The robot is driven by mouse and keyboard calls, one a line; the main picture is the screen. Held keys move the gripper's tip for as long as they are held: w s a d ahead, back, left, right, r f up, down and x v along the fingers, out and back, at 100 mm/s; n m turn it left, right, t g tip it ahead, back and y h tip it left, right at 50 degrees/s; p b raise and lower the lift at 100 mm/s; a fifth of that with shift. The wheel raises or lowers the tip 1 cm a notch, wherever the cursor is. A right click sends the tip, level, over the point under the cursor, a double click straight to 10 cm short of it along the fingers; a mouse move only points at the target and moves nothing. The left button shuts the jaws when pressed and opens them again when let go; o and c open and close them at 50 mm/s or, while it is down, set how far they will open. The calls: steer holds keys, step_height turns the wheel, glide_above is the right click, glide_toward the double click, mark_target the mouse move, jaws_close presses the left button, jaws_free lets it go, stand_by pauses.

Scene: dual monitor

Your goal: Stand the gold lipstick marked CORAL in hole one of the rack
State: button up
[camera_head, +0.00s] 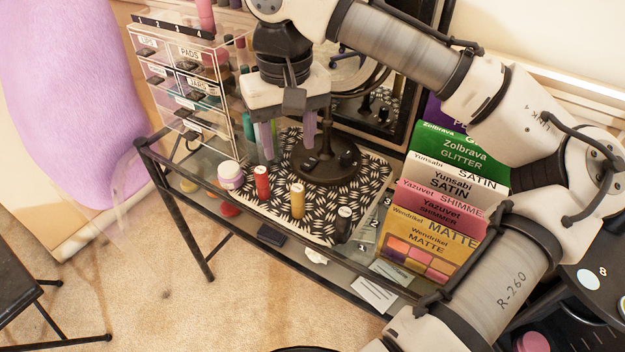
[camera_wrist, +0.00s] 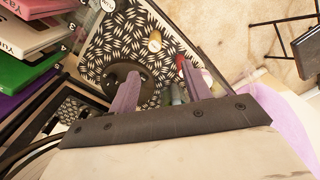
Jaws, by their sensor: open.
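A gold lipstick (camera_head: 297,202) stands upright on the black-and-white patterned mat. Its pale top label is too small to read. It also shows in the wrist view (camera_wrist: 154,44), beyond my fingertips. My gripper (camera_head: 288,142) is open and points down above the back part of the mat, behind the gold lipstick and higher than it. In the wrist view my two fingers (camera_wrist: 161,74) are apart with nothing gripped. A black strip with white numbers (camera_head: 172,27), seemingly the rack, lies along the top of the clear drawer unit; its holes cannot be made out.
A red lipstick (camera_head: 262,183), a white-lidded jar (camera_head: 230,175) and a dark lipstick (camera_head: 343,223) stand near the gold one. A round-based mirror stand (camera_head: 325,160) is close behind. Clear labelled drawers (camera_head: 187,85) stand left; upright palettes (camera_head: 430,235) stand right.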

mark_target(297, 188)
steer(key=f, duration=0.5)
steer(key=f+b, duration=0.1)
steer(key=f, duration=0.2)
steer(key=shift+d, duration=0.35)
steer(key=shift+s+d+f+b, duration=0.1)
steer(key=shift+f+b, duration=0.05)
steer(key=shift+f, duration=1.25)
steer(key=shift+s+f+b, duration=0.1)
steer(key=shift+f+b, duration=0.05)
steer(key=shift+f, duration=1.25)
steer(key=shift+c, duration=0.2)
steer(key=c, duration=1)
